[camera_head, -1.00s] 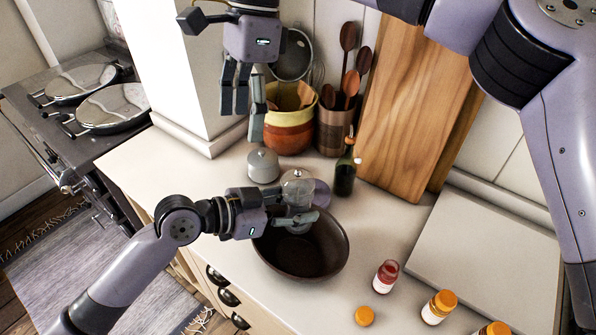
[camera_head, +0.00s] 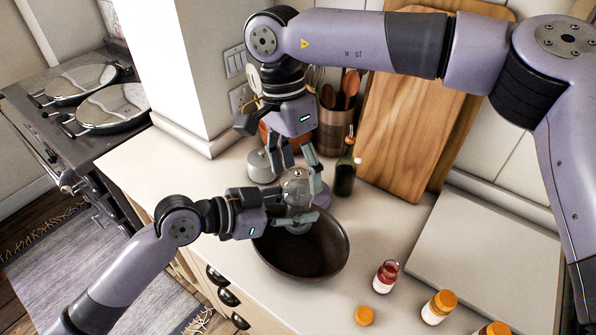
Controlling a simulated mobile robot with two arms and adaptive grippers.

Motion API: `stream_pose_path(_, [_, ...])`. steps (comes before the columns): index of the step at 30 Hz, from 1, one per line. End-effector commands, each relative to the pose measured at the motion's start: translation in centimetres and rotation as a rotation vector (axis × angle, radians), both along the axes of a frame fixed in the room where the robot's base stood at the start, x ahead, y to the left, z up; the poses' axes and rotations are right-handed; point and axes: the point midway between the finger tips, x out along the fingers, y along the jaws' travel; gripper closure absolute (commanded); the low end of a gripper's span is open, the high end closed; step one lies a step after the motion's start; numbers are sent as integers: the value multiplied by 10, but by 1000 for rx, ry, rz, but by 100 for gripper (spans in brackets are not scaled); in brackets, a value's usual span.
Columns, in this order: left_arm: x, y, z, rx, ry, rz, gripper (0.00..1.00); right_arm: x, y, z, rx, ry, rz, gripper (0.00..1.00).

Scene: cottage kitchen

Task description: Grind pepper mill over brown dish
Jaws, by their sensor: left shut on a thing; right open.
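The brown dish (camera_head: 312,256) is a dark round bowl on the counter. The pepper mill (camera_head: 297,187) looks clear with a rounded top and is held over the bowl's far left part. My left gripper (camera_head: 305,221) is shut on the mill's lower part from the left. My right gripper (camera_head: 302,180) is open and points down, with its fingers on either side of the mill's top. The fingers partly hide the mill, and I cannot tell whether they touch it.
A dark bottle (camera_head: 346,172) and a grey lidded pot (camera_head: 262,166) stand behind the bowl. An open red jar (camera_head: 386,277), its orange lid (camera_head: 364,316) and an orange-capped jar (camera_head: 439,307) are at front right. A wooden board (camera_head: 412,120) leans on the wall.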

Motion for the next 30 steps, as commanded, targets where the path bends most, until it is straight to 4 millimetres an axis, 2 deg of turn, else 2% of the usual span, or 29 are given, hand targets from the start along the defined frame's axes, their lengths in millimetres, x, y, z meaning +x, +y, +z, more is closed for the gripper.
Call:
stream_pose_path(4, [0,0,1,-1,-2,0,88,-1,-1,-8,1,0,0,31])
stream_pose_path(12, [0,0,1,-1,-2,0,88,-2,-1,-9,1,0,0,31])
stream_pose_path(30, [0,0,1,-2,-1,0,88,-2,-1,-9,1,0,0,71])
